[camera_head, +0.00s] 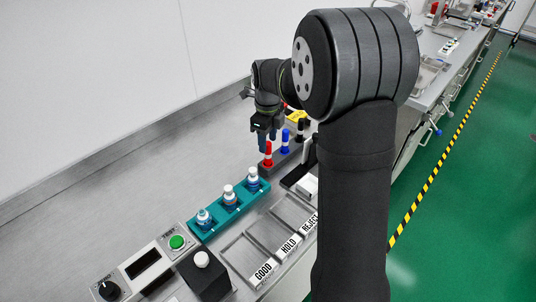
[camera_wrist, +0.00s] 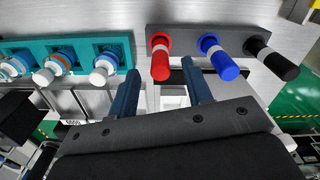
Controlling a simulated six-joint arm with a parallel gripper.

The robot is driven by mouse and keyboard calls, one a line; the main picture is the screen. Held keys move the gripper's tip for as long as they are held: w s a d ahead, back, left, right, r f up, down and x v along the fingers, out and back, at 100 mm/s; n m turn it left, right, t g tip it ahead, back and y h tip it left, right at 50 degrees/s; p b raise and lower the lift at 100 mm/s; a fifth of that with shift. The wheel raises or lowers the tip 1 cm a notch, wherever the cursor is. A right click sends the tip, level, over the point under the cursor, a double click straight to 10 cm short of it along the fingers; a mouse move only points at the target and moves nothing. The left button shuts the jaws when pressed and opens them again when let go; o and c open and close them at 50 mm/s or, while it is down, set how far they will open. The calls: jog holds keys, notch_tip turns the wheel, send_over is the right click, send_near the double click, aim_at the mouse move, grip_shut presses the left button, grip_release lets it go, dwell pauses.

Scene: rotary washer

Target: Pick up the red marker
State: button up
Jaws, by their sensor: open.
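The red marker (camera_wrist: 160,60) stands in a grey holder (camera_wrist: 185,32) in the wrist view, with a white band around it. It also shows in the head view (camera_head: 268,153). A blue marker (camera_wrist: 218,60) and a black marker (camera_wrist: 272,60) stand beside it in the same holder. My gripper (camera_wrist: 161,68) is open and empty. In the wrist view its two blue fingers lie to the left and right of the red marker. I cannot tell whether the fingertips are level with the marker. In the head view my gripper (camera_head: 264,138) is close to the red marker.
A teal rack (camera_head: 238,209) with three white-capped bottles stands near the holder. Trays labelled GOOD, HOLD and REJECT (camera_head: 243,258) lie in front. A panel with a green button (camera_head: 177,242) and a black box (camera_head: 205,278) stand nearer. The bench at left is clear.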

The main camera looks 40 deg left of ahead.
aim_at(268, 152)
jog(key=shift+f, duration=2.8)
grip_shut()
